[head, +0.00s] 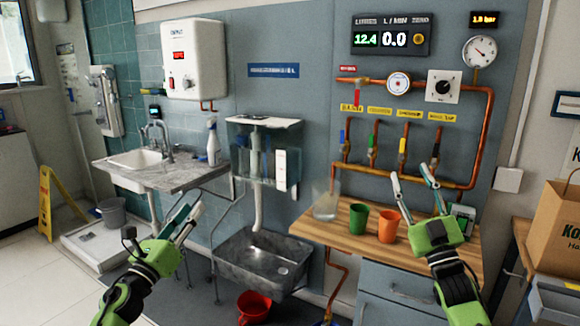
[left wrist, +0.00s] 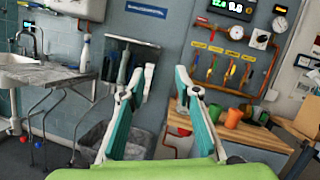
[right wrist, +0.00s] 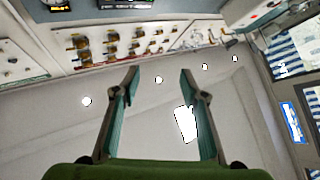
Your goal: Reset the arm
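My left gripper (head: 183,218) is raised in front of the floor area left of the grey trough sink. In the left wrist view its two teal fingers (left wrist: 155,85) stand apart with nothing between them. My right gripper (head: 412,178) is raised in front of the wooden counter and the copper pipes, to the right of the orange cup. In the right wrist view its fingers (right wrist: 160,85) are spread and empty, and that camera looks up at the ceiling. Both arms are held up, and neither gripper visibly touches anything.
The wooden counter (head: 335,231) holds a clear pitcher (head: 326,204), a green cup (head: 359,219) and an orange cup (head: 388,226). A grey trough sink (head: 235,264) and a red bucket (head: 254,306) are at centre. A yellow floor sign (head: 46,203) stands left. A paper bag (head: 556,232) is right.

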